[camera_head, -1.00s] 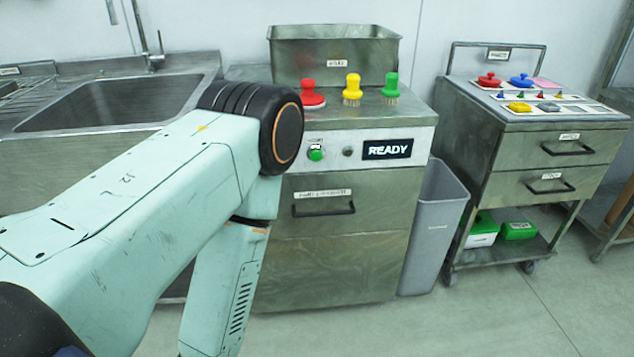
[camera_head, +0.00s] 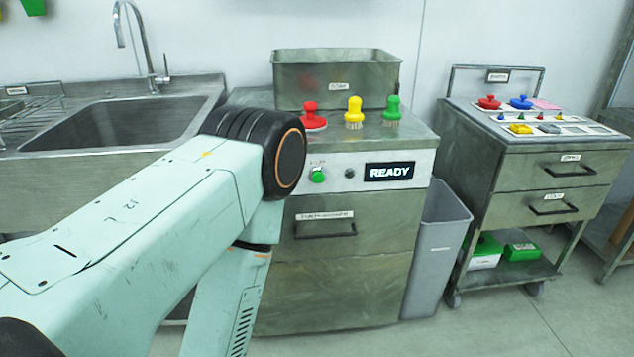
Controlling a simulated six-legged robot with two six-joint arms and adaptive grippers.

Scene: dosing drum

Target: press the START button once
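The green START button (camera_head: 318,175) is on the white front panel (camera_head: 405,157) of the steel cabinet. A small label sits above it, too small to read. To its right are a dark round knob or light (camera_head: 349,173) and a black display (camera_head: 389,171) that reads READY. My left arm comes in from the left, and its elbow is just left of the button in the picture. The forearm runs down out of the frame, so my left gripper is hidden. My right gripper is not in view.
A sink (camera_head: 115,122) is at left. A grey waste bin (camera_head: 437,250) and a drawer cart (camera_head: 535,172) are at right.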

